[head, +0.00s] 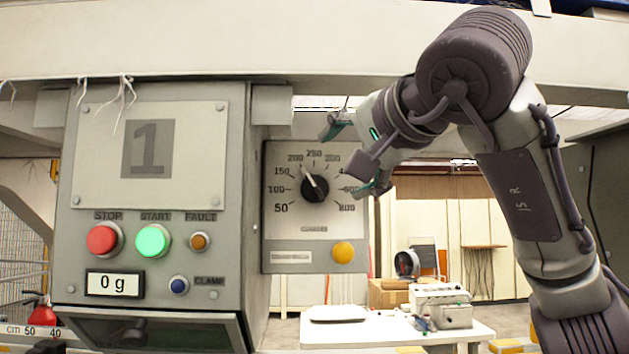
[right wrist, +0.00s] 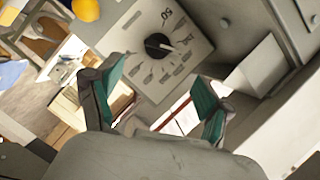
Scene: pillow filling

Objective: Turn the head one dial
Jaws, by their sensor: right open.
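The black dial (head: 315,187) sits on a light grey plate (head: 285,232) printed with a number scale, beside the large panel marked 1. Its white pointer is aimed up and left, close to the 200 mark. In the right wrist view the dial (right wrist: 158,46) shows ahead of the fingertips. My right gripper (head: 354,156) is in front of the plate's upper right part, its green-padded fingers apart and empty. The right wrist view shows the same open fingers (right wrist: 160,98), with a gap between them and the dial. My left gripper is not in view.
The panel (head: 143,157) carries a red stop button (head: 104,239), a green start button (head: 153,241), a small orange fault lamp (head: 199,242) and a display reading 0 g (head: 115,284). A yellow button (head: 343,252) sits below the dial. A white table (head: 390,336) stands behind.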

